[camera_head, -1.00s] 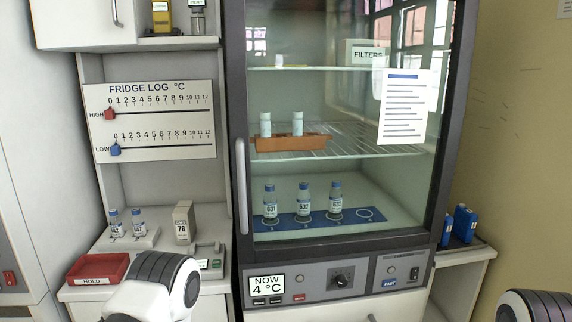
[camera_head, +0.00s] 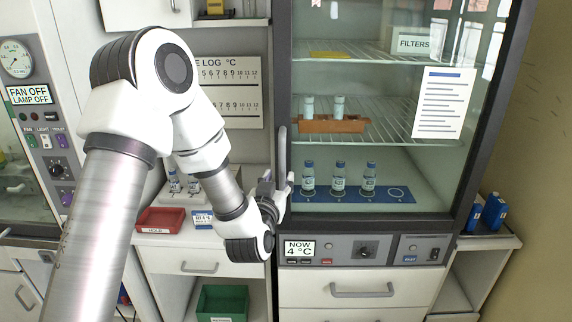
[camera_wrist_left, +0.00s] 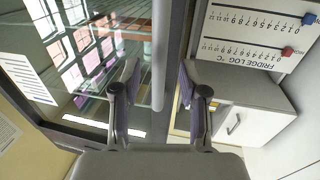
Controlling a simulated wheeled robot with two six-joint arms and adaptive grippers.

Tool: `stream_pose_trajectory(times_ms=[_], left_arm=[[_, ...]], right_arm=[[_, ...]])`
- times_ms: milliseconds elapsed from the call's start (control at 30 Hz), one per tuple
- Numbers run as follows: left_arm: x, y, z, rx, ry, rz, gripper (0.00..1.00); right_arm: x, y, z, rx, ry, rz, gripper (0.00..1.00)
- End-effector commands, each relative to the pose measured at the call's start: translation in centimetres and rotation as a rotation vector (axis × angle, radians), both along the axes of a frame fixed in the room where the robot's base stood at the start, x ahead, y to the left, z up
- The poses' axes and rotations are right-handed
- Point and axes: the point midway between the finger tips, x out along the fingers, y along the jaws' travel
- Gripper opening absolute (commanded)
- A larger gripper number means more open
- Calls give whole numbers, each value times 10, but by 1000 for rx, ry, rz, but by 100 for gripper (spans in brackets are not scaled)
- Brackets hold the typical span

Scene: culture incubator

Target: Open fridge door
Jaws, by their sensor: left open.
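The fridge (camera_head: 369,265) has a glass door (camera_head: 400,80) with a dark frame, and it looks shut. Its vertical grey handle (camera_head: 282,155) is on the door's left edge. My left gripper (camera_head: 280,186) is open at the lower part of the handle. In the left wrist view, the handle (camera_wrist_left: 158,50) lines up between the two spread fingers (camera_wrist_left: 157,78), closer to the left one. My left forearm and wrist cover part of the counter. My right gripper is not in view.
Behind the glass are several vials (camera_head: 339,178) and an orange rack (camera_head: 333,124). A red tray (camera_head: 160,220) sits on the counter left of the fridge, under the fridge log board (camera_head: 240,105). A drawer (camera_head: 360,290) is below.

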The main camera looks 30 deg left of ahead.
Motion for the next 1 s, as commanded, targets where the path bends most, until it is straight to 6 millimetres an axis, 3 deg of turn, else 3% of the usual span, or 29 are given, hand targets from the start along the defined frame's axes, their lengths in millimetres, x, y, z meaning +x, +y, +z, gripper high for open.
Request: stream_pose_trajectory(times_ms=[200,500,533,633,1000], left_arm=[[35,13,2,1,0,0,43],[42,15,-1,0,2,-1,43],[42,15,-1,0,2,-1,36],[42,15,-1,0,2,-1,1],[46,12,-1,2,2,3,0]], right_arm=[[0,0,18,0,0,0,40],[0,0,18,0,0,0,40],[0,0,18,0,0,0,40],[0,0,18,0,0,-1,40],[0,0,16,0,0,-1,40]])
